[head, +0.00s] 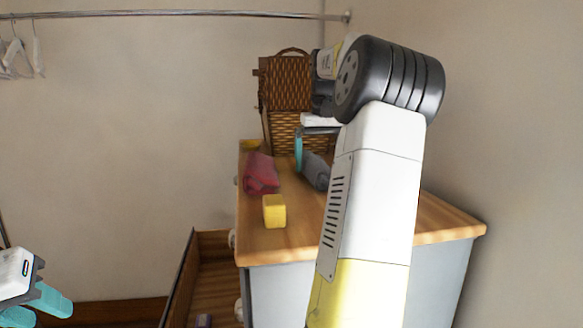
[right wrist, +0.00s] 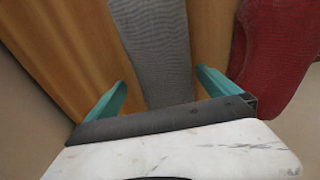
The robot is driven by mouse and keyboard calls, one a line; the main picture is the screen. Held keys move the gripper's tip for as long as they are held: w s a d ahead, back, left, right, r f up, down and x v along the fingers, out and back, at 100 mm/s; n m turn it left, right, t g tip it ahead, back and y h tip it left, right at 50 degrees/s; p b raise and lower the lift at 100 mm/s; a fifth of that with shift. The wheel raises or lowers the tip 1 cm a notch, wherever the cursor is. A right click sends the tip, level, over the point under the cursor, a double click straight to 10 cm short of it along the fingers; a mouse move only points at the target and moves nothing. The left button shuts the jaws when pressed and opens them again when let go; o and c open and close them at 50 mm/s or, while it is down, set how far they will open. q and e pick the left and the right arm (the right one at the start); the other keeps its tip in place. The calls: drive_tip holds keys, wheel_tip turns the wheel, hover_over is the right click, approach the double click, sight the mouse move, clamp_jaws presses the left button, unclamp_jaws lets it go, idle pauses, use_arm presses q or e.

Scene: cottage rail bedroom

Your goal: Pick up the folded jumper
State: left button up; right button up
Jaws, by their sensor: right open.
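A grey folded cloth (head: 315,171) lies on the wooden top of a dresser, partly hidden by my right arm in the head view. A dark red folded cloth (head: 261,174) lies to its left. I cannot tell for certain which one is the jumper. My right gripper (right wrist: 162,80) is open, with its teal fingers on either side of the grey cloth (right wrist: 160,45) in the right wrist view. The red cloth (right wrist: 275,55) is outside the fingers there, at the right. My left gripper (head: 43,308) is open and empty at the lower left, away from the dresser.
A yellow block (head: 274,211) stands on the dresser top (head: 290,241) in front of the red cloth. A wicker basket (head: 285,84) stands at the back. An open drawer (head: 193,262) sticks out at the left. A rail (head: 180,13) with hangers (head: 18,50) runs above.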

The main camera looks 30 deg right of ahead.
drive_tip(key=c, duration=1.4)
drive_tip(key=shift+c, duration=0.2)
